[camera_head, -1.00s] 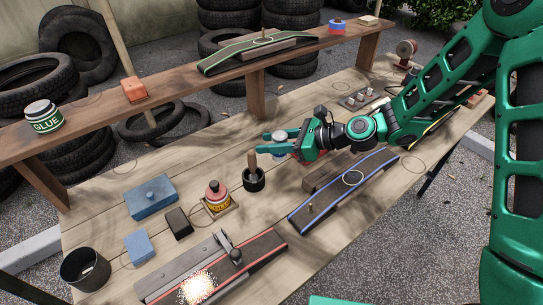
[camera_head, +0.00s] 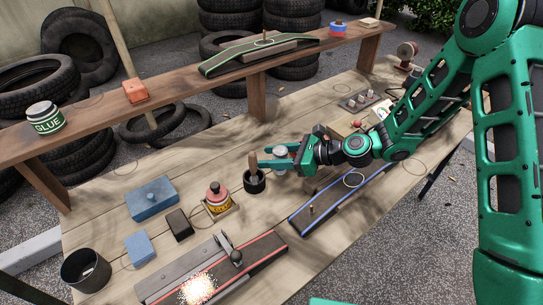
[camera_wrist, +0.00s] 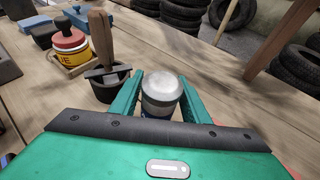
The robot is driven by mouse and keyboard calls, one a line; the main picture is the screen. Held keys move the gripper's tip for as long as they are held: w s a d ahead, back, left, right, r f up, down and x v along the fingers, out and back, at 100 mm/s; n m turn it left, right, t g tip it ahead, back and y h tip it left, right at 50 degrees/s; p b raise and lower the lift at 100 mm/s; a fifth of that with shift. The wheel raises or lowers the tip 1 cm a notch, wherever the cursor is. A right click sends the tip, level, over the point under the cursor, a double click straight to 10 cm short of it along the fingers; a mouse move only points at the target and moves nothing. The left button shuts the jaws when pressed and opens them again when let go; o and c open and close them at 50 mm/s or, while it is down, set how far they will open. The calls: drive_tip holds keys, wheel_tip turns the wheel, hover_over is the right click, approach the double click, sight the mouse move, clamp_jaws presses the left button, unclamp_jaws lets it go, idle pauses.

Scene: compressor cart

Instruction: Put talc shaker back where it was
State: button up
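The talc shaker (camera_head: 280,152), a small cylinder with a pale silvery cap, stands upright between the fingers of my gripper (camera_head: 276,157). In the wrist view the shaker (camera_wrist: 161,92) fills the space between the two green fingers, which appear to press on both its sides. It is above or on the bench (camera_head: 140,215), just behind and right of a black pot with a wooden-handled tool (camera_head: 254,182). Its lower part is hidden by the fingers and palm, so I cannot tell whether its base touches the wood.
A red-and-yellow tin (camera_head: 217,198) stands left of the pot. A blue-edged strip on a dark board (camera_head: 340,200) lies at front right. A raised shelf (camera_head: 190,92) runs behind. Bare wood lies left of the shaker, behind the pot.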

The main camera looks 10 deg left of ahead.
drive_tip(key=shift+r, duration=0.1)
drive_tip(key=shift+d+r, duration=0.1)
drive_tip(key=shift+d, duration=0.1)
drive_tip(key=v, duration=1.1)
drive_tip(key=shift+s+d, duration=0.1)
drive_tip(key=shift+d, duration=0.2)
